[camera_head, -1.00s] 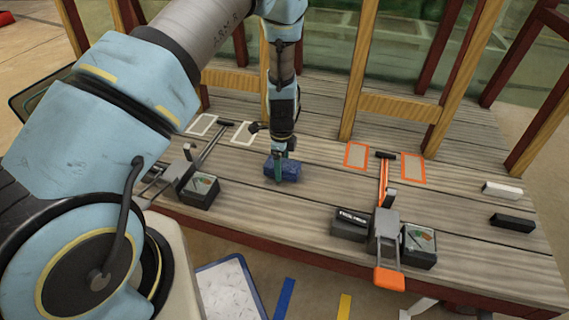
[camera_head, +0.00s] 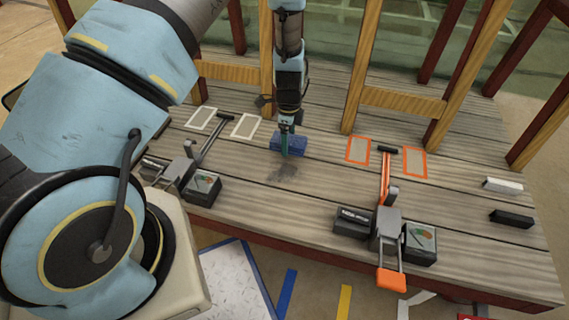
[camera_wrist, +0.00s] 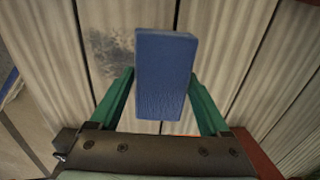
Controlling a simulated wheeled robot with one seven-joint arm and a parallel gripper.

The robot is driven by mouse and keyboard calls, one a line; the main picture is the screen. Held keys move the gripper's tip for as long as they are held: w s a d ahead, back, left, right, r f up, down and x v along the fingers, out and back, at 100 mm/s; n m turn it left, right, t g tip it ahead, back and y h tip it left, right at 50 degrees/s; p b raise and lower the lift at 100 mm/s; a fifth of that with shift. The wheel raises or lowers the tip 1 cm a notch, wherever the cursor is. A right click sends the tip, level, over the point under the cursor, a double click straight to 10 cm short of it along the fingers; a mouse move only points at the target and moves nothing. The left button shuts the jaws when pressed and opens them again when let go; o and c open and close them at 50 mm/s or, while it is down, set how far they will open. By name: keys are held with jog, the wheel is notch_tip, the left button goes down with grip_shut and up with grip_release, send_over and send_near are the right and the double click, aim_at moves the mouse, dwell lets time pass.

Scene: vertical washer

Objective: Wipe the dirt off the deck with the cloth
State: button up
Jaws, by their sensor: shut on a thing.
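The cloth (camera_head: 295,143) is a blue block-shaped pad at the middle of the wooden deck (camera_head: 262,190). My gripper (camera_head: 287,150) points down and is shut on it. In the wrist view the cloth (camera_wrist: 165,75) sits between the two green fingers. In the wrist view the dirt (camera_wrist: 112,48) lies left of the cloth. I cannot tell whether the cloth touches the deck.
A grey lever device with a meter box (camera_head: 203,187) stands left of the dirt. An orange-handled lever device (camera_head: 386,225) stands to the right. White (camera_head: 503,185) and black (camera_head: 512,218) blocks lie far right. Wooden posts and rails (camera_head: 403,101) rise behind.

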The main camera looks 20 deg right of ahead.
jog(key=shift+r+p, duration=1.05)
jog(key=shift+r, duration=0.7)
